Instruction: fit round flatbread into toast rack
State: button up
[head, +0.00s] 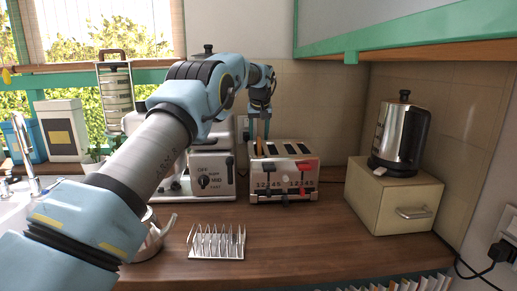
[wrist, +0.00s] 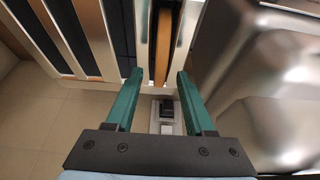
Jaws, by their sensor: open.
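The toast rack (head: 216,242), a silver wire rack with upright dividers, stands on the wooden counter at the front and looks empty. The toaster (head: 285,181) stands behind it to the right. A tan edge, which looks like the round flatbread (wrist: 179,45), stands upright in the toaster's end slot in the wrist view; its lower part is hidden. It also shows as a thin brown edge in the head view (head: 259,147). My gripper (wrist: 160,74) points down over that end of the toaster, open with nothing held. Its teal fingertips are close to the bread edge.
A coffee machine (head: 210,178) stands close on the toaster's left. A beige box (head: 392,203) bearing a metal kettle (head: 398,142) is at the right. The counter between rack and box is clear. A green-edged cupboard (head: 420,40) hangs above.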

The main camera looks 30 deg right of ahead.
jog(key=shift+x, duration=1.05)
grip_shut()
dwell(0.6)
